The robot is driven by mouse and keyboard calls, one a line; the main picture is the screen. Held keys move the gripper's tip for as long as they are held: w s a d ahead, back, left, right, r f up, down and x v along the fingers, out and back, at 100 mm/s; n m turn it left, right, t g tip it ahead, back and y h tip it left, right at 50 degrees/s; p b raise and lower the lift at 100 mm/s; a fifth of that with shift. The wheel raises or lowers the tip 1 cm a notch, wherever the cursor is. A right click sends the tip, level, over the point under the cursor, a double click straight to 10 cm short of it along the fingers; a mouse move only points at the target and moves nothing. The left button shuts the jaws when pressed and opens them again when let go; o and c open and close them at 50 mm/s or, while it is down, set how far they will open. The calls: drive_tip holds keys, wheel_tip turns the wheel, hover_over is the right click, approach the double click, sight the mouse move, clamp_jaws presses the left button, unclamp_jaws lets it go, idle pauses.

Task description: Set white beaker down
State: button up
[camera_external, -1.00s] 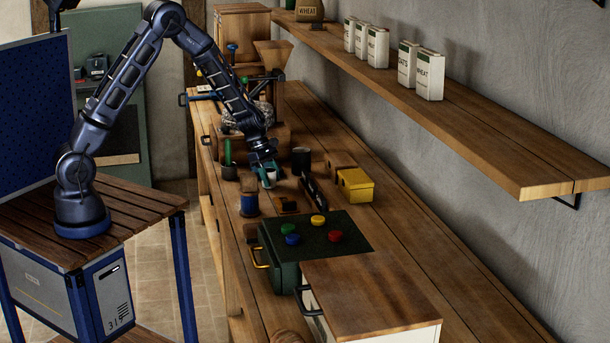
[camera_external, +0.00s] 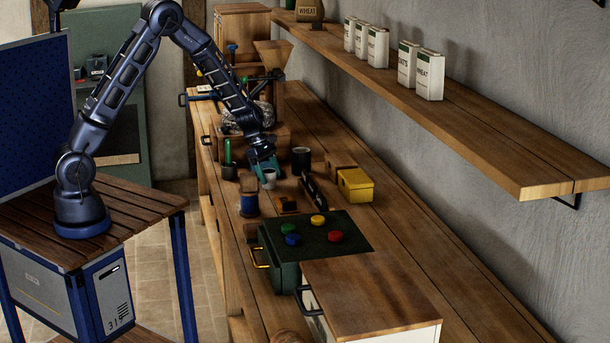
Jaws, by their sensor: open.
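The white beaker (camera_external: 269,178) is small and pale in the external view and appears upright at the bench, below and between the fingers of my gripper (camera_external: 267,171). My gripper has teal fingers and is open around or just above the beaker. The fingers partly hide it, and I cannot tell whether they touch it. The beaker appears to stand on the wooden bench (camera_external: 420,270).
A dark cup (camera_external: 301,160) stands right of the gripper, with a yellow box (camera_external: 355,185) farther right. A blue spool-like item (camera_external: 249,203) is nearer the camera. A green box (camera_external: 320,237) with coloured caps lies in front. A shelf (camera_external: 480,130) overhangs the bench.

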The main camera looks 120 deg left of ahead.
drive_tip(key=v, duration=1)
drive_tip(key=shift+r, duration=0.25)
drive_tip(key=shift+s, duration=0.15)
drive_tip(key=w+d+r+m, duration=0.3)
drive_tip(key=d+r+m, duration=0.1)
drive_tip(key=d, duration=0.3)
drive_tip(key=w+d+r+m+h, duration=0.1)
drive_tip(key=w+d+r+m, duration=0.2)
drive_tip(key=d+r, duration=0.35)
drive_tip(key=w+d+r+m, duration=0.3)
drive_tip(key=d+m, duration=0.1)
drive_tip(key=d, duration=0.4)
drive_tip(key=s+d+r+m, duration=0.1)
drive_tip(key=d+r+m, duration=0.3)
drive_tip(key=d, duration=0.5)
drive_tip(key=s+d+r+m, duration=0.1)
drive_tip(key=d+r+m, duration=0.1)
drive_tip(key=d+m, duration=0.5)
drive_tip(key=s+d+r+m, duration=0.1)
drive_tip(key=s+d+m, duration=0.6)
drive_tip(key=d, duration=0.3)
drive_tip(key=s+d+r+m+y, duration=0.1)
drive_tip(key=s+d+m, duration=0.6)
drive_tip(key=d, duration=0.3)
drive_tip(key=shift+s+r, duration=0.3)
drive_tip(key=shift+s, duration=0.05)
